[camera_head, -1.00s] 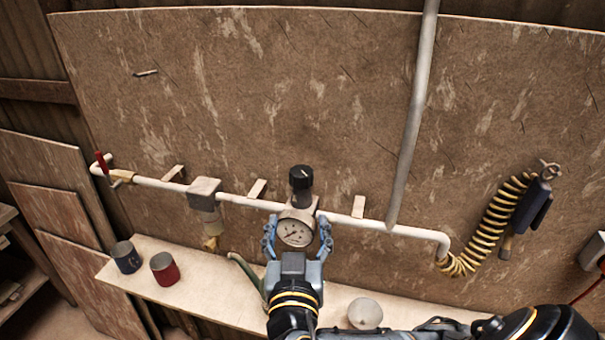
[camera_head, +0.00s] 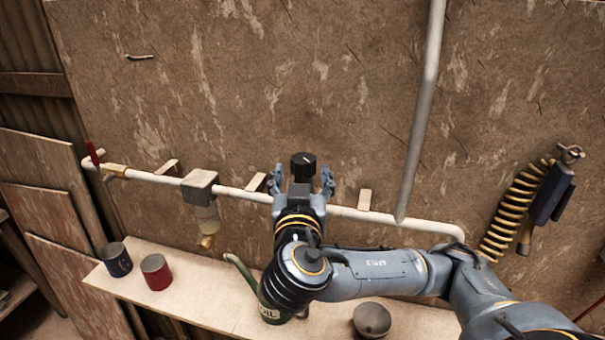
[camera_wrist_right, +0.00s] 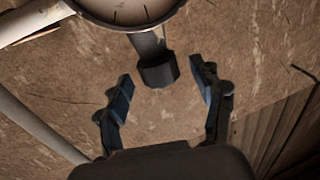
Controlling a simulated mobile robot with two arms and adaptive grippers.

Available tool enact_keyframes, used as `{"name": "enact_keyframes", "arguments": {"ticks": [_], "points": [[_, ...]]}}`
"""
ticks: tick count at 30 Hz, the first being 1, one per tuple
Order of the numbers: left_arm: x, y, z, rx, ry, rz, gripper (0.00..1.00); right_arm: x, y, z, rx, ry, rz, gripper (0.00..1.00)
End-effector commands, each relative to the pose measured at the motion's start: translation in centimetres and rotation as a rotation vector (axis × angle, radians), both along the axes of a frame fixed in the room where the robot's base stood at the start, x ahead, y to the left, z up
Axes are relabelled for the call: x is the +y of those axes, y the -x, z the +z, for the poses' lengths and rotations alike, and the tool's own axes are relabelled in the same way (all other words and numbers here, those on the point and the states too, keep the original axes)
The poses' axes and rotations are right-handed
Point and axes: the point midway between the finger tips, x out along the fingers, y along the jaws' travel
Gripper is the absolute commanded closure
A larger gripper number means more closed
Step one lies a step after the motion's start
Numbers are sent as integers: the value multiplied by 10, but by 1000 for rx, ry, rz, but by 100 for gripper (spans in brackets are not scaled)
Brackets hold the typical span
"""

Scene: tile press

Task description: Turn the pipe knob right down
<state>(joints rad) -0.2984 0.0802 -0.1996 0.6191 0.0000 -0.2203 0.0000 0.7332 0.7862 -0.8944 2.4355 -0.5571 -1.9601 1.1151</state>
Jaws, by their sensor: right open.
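The black pipe knob (camera_head: 303,166) sits on top of the regulator on the white pipe (camera_head: 347,212), with a pale mark on its top face. My right gripper (camera_head: 303,182) is open, its fingers on either side just below the knob in the head view. In the right wrist view the knob (camera_wrist_right: 158,72) lies between and beyond the open fingers (camera_wrist_right: 163,92), apart from both. The round gauge (camera_wrist_right: 125,8) shows at the top edge of that view; in the head view my right gripper hides it. My left gripper is not in view.
A shelf (camera_head: 215,286) below the pipe holds a dark blue can (camera_head: 116,260), a red can (camera_head: 156,272), a green oil can (camera_head: 268,305) and a round grey item (camera_head: 372,320). A yellow coiled hose (camera_head: 512,215) hangs at right. The wall above the knob is clear.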

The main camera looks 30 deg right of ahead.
Motion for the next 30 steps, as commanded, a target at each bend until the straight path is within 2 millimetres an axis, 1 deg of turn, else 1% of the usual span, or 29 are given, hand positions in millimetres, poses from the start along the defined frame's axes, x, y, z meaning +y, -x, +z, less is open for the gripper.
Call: {"name": "enact_keyframes", "arguments": {"ticks": [1,3,7,12,18,19,20,21,23,24,27,30], "points": [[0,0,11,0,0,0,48,-7,-7,7,2,4,-6,33],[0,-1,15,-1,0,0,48,-13,-15,7,2,2,-4,33],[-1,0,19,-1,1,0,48,-20,-26,5,1,1,-2,33],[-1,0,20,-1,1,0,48,-23,-31,3,0,-1,0,33],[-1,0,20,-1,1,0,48,-23,-31,2,0,-2,1,33],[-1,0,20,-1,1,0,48,-23,-31,3,0,-2,1,35],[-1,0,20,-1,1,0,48,-23,-31,3,0,-2,1,41],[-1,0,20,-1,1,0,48,-23,-31,3,0,-2,1,49],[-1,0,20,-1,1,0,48,-23,-31,3,0,-2,1,62],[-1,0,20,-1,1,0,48,-23,-31,3,0,-2,1,70],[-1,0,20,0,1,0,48,-23,-31,3,0,-2,1,88],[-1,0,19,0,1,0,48,-23,-31,2,0,-2,1,88]]}}
